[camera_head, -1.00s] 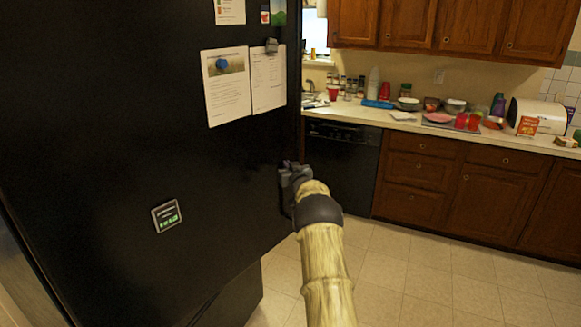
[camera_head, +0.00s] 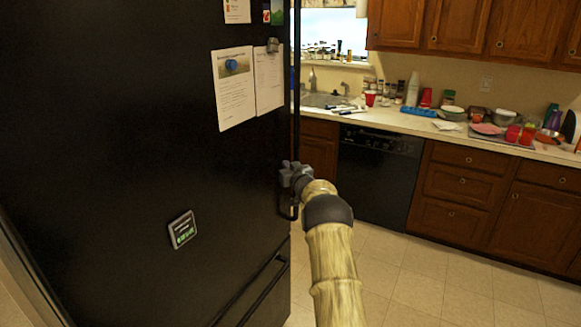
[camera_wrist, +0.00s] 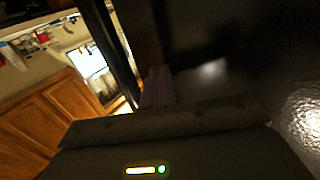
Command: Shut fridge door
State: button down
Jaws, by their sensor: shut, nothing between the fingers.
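The black fridge door (camera_head: 110,120) fills the left of the head view, with papers and magnets on its face. Its long vertical handle (camera_head: 296,90) runs along the door's right edge. My gripper (camera_head: 290,176) is shut and empty at the door's right edge, near the lower end of that handle. Whether the fingers touch the door cannot be told. In the wrist view the shut fingers (camera_wrist: 158,85) point at a dark surface, and a dark bar stands just left of them. The fridge's inside is hidden.
A lower drawer handle (camera_head: 255,295) sits below the door. The counter (camera_head: 400,120) with sink, bottles and dishes stands behind, above a black dishwasher (camera_head: 375,175) and wooden cabinets (camera_head: 470,200). The tiled floor (camera_head: 430,275) at right is clear.

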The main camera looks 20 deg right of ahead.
jog(key=shift+w+a+r, duration=0.35)
jog(key=shift+a+r, duration=0.45)
jog(key=shift+a, duration=0.05)
jog(key=shift+r, duration=0.1)
jog(key=shift+d, duration=0.1)
jog(key=shift+s+d, duration=0.1)
jog(key=shift+d, duration=0.15)
jog(key=shift+s+d+f, duration=0.35)
jog(key=shift+s+d, duration=0.1)
jog(key=shift+d, duration=0.15)
jog(key=shift+s+d+f, duration=0.3)
jog(key=shift+s+d, duration=0.1)
jog(key=shift+d, duration=0.15)
jog(key=s+d+b, duration=0.2)
jog(key=s+d, duration=0.4)
jog(key=s, duration=0.4)
jog(key=shift+s+d+f, duration=0.15)
jog(key=shift+d+f, duration=0.05)
jog(key=shift+d, duration=0.1)
